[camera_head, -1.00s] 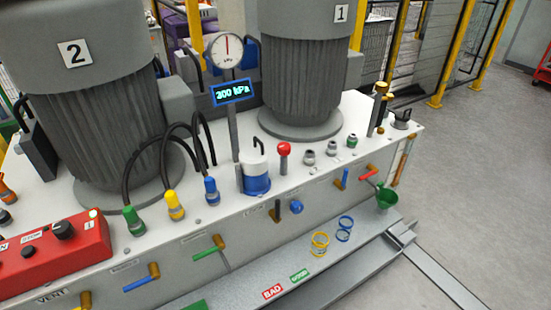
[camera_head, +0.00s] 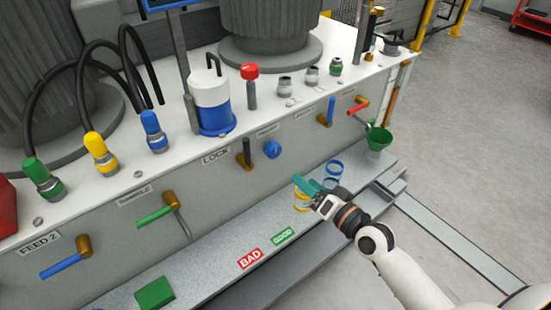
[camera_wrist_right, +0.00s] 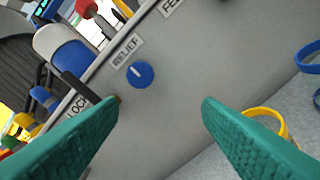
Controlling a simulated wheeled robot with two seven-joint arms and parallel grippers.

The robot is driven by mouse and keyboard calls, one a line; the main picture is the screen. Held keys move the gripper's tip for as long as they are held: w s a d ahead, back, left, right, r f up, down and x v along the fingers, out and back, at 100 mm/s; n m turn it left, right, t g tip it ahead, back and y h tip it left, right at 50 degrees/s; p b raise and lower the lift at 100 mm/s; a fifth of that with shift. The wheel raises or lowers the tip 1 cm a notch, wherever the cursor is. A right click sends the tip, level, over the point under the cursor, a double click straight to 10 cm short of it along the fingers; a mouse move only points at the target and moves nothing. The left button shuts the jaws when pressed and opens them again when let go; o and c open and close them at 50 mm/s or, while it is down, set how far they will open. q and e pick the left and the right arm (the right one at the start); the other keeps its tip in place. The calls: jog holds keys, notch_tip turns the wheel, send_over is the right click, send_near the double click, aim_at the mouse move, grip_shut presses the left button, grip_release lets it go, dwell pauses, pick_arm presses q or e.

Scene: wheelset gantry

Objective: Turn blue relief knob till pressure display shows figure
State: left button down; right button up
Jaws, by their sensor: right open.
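The blue relief knob (camera_head: 272,149) sits on the front panel, right of the dark lock lever (camera_head: 246,153). In the right wrist view the knob (camera_wrist_right: 140,74) has a white pointer mark and lies under the RELIEF label (camera_wrist_right: 127,50). My right gripper (camera_head: 303,184) is in front of the panel, below and right of the knob and apart from it. Its two green fingers (camera_wrist_right: 160,108) are spread with nothing between them. The pressure display (camera_head: 163,4) is cut off at the top edge, so its figure cannot be read. My left gripper is not in view.
Yellow rings (camera_head: 302,197) and blue rings (camera_head: 334,168) lie on the ledge near my right gripper. A green funnel (camera_head: 378,139) and a red-handled valve (camera_head: 358,107) are to the right. The blue-and-white canister (camera_head: 212,105) stands above the knob.

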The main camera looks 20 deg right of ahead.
aim_at(276, 153)
jog(key=shift+y, duration=0.4)
jog(key=r+x, duration=0.1)
jog(key=x, duration=0.6)
jog(key=r+x, duration=0.1)
jog(key=x, duration=0.3)
jog(key=shift+s+a+r, duration=0.1)
jog(key=shift+a+r, duration=0.2)
jog(key=shift+w+a, duration=0.2)
jog(key=shift+w, duration=0.3)
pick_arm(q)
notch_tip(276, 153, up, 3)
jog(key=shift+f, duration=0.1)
pick_arm(e)
jog(key=c, duration=1)
jog(key=shift+n, duration=0.5)
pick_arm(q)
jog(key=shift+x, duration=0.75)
pick_arm(e)
jog(key=o, duration=1)
